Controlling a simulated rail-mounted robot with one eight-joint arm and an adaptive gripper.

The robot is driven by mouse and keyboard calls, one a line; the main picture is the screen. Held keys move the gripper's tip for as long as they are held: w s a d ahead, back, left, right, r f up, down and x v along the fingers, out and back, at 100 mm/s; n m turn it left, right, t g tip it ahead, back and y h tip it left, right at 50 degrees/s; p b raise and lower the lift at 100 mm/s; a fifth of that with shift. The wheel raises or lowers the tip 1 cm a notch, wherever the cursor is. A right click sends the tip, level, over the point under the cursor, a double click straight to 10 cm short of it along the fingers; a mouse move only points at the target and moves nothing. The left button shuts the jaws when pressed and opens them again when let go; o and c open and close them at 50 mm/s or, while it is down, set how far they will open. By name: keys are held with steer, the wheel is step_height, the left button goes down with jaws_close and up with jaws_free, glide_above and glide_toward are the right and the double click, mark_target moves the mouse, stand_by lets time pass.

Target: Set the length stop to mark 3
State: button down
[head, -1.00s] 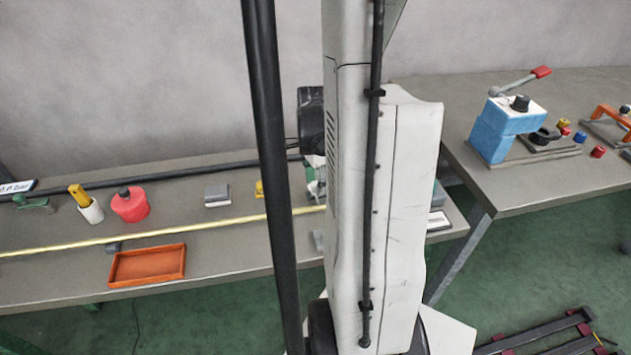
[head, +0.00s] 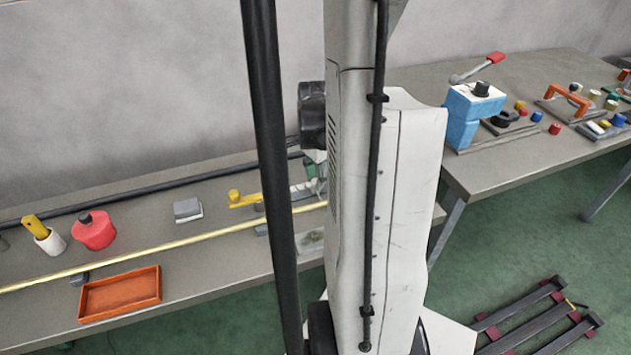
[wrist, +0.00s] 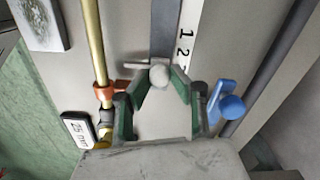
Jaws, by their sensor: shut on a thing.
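In the wrist view, a round grey knob (wrist: 159,76) sits between the green-padded fingertips of my gripper (wrist: 160,86), which is shut on it. The knob appears to belong to the length stop; the stop's body is mostly hidden by the fingers. A dark grey rail (wrist: 165,28) runs away from the knob. Beside it is a white scale strip (wrist: 188,43) with marks 1 and 2 readable; mark 3 cannot be made out. In the head view, my arm hides most of the gripper and the stop.
A brass bar (wrist: 93,45) with an orange collar (wrist: 107,92) runs left of the gripper. A blue lever (wrist: 230,107) stands close on the right. A "25 mm" label (wrist: 77,130) lies lower left. In the head view, an orange tray (head: 120,294) sits on the bench.

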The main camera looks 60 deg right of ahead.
steer(key=shift+s+d, duration=0.25)
steer(key=c, duration=1.5)
jaws_free()
steer(key=shift+w, duration=0.1)
steer(key=shift+c, duration=0.2)
steer(key=shift+r, duration=0.1)
step_height(320, 180, up, 12)
